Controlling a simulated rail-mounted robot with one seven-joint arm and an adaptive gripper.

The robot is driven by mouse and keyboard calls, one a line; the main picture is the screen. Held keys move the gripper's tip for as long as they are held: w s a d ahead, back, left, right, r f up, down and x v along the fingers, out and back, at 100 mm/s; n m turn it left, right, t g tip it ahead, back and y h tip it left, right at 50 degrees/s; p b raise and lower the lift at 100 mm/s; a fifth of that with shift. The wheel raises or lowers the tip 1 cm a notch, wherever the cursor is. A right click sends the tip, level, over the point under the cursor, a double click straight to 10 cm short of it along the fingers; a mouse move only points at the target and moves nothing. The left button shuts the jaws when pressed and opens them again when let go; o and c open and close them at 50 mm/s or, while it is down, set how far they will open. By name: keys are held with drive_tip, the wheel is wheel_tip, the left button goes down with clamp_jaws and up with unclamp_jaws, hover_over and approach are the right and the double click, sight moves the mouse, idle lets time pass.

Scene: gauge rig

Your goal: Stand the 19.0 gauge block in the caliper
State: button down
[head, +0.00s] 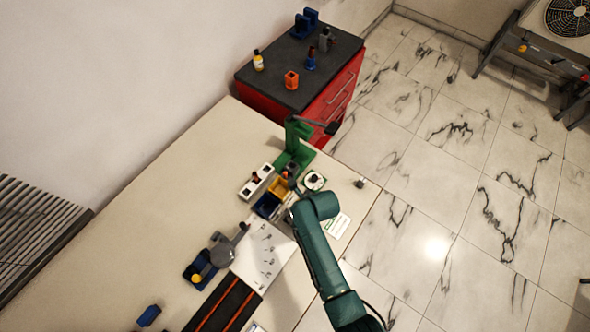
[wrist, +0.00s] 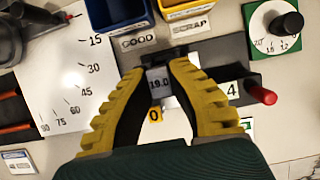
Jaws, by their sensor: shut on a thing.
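My gripper (wrist: 161,68) is shut on the grey gauge block marked 19.0 (wrist: 159,84), which sits between the yellow ribbed fingers in the wrist view. I cannot tell whether the block touches the fixture. In the head view my arm hides the block.
A blue GOOD bin (wrist: 98,14) and a yellow SCRAP bin (wrist: 188,10) stand just beyond the fingers. A green-framed dial (wrist: 270,45) lies to the right and a white angle board (wrist: 62,75) to the left. A green stand (head: 297,135) rises farther back.

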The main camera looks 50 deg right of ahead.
drive_tip(key=shift+f+b, duration=1.1)
drive_tip(key=shift+f, duration=0.75)
drive_tip(key=c, duration=1.1)
unclamp_jaws()
drive_tip(key=shift+f, duration=0.1)
drive_tip(key=shift+s, duration=0.15)
drive_tip(key=v, duration=1.2)
drive_tip(key=shift+r, duration=0.25)
drive_tip(key=shift+d, duration=0.1)
